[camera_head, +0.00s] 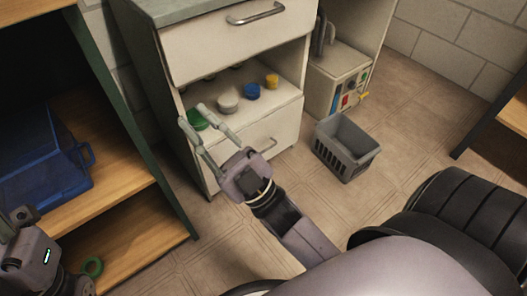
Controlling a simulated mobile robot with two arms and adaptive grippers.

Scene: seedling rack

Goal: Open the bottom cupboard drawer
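The cream cupboard (170,82) stands at the upper middle, with a grey top.
An upper drawer (238,40) is shut above an open shelf with green, white, blue and yellow round items. A grey basket (346,147) stands on the floor to the right, near a control box (340,85). A wooden rack with a blue crate (42,165) is at left.

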